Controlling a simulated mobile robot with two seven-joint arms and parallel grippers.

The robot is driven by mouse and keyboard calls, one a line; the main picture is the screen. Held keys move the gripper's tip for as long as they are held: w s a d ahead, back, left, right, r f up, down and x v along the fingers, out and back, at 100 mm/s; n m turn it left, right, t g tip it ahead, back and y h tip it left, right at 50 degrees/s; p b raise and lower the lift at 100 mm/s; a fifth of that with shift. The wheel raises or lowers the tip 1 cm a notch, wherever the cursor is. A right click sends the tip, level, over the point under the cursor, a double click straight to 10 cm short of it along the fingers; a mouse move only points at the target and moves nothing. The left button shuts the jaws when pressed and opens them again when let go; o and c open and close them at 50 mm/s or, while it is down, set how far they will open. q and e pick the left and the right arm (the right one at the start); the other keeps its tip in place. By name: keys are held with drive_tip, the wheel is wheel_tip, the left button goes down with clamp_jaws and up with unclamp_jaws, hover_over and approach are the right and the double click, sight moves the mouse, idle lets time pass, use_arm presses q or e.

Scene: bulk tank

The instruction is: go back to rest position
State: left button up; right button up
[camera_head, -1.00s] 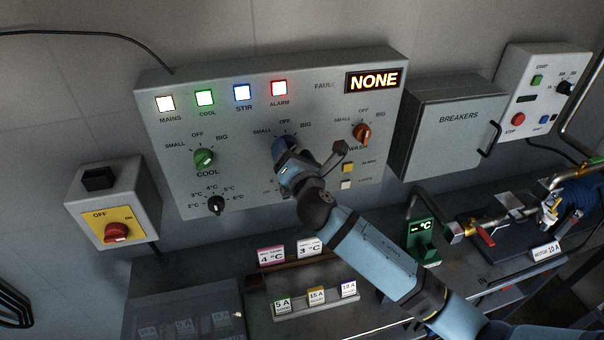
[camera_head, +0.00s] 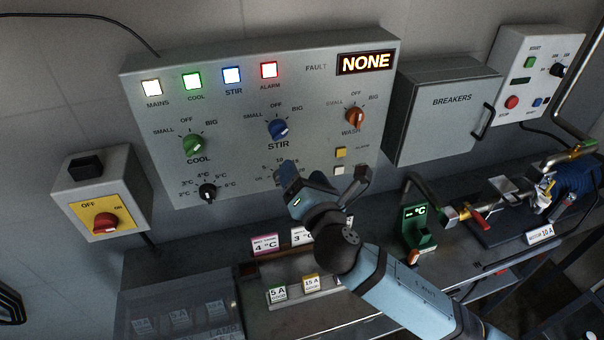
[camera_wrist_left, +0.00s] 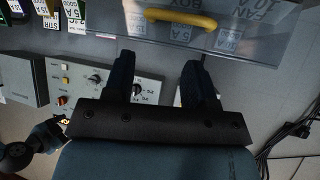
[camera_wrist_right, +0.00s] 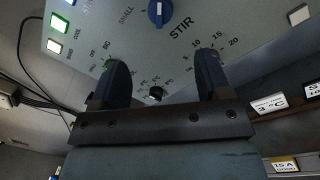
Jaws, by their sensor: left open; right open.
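My right gripper (camera_head: 325,176) is open and empty in front of the lower part of the grey control panel (camera_head: 225,75). It is below and apart from the blue STIR knob (camera_head: 278,129), which is fully visible. The right wrist view shows the same open gripper (camera_wrist_right: 168,75), with nothing between its fingers and the STIR knob (camera_wrist_right: 160,13) beyond them. My left gripper (camera_wrist_left: 160,70) is open and empty in the left wrist view. It is not in the head view.
The green COOL knob (camera_head: 193,145), orange WASH knob (camera_head: 355,118) and fault display reading NONE (camera_head: 366,63) are on the panel. Cards and a clear-lidded box (camera_head: 180,300) are below.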

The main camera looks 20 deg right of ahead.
drive_tip(key=s+d+f+m+g+y+p, duration=0.1)
drive_tip(key=s+d+f+m+g, duration=0.1)
drive_tip(key=s+f+m, duration=0.8)
drive_tip(key=s+d+f+m+g+y+p, duration=0.1)
drive_tip(key=s+f+m+g, duration=0.4)
drive_tip(key=s+f+m, duration=0.6)
wheel_tip(320, 180, down, 7)
drive_tip(key=d+m+p, duration=0.1)
drive_tip(key=d+m, duration=0.1)
drive_tip(key=m, duration=0.2)
drive_tip(key=shift+r+m+g+y, duration=0.2)
drive_tip(key=shift+m+g+y, duration=0.1)
drive_tip(key=shift+m, duration=0.1)
drive_tip(key=shift+s, duration=0.1)
drive_tip(key=shift+c, duration=0.2)
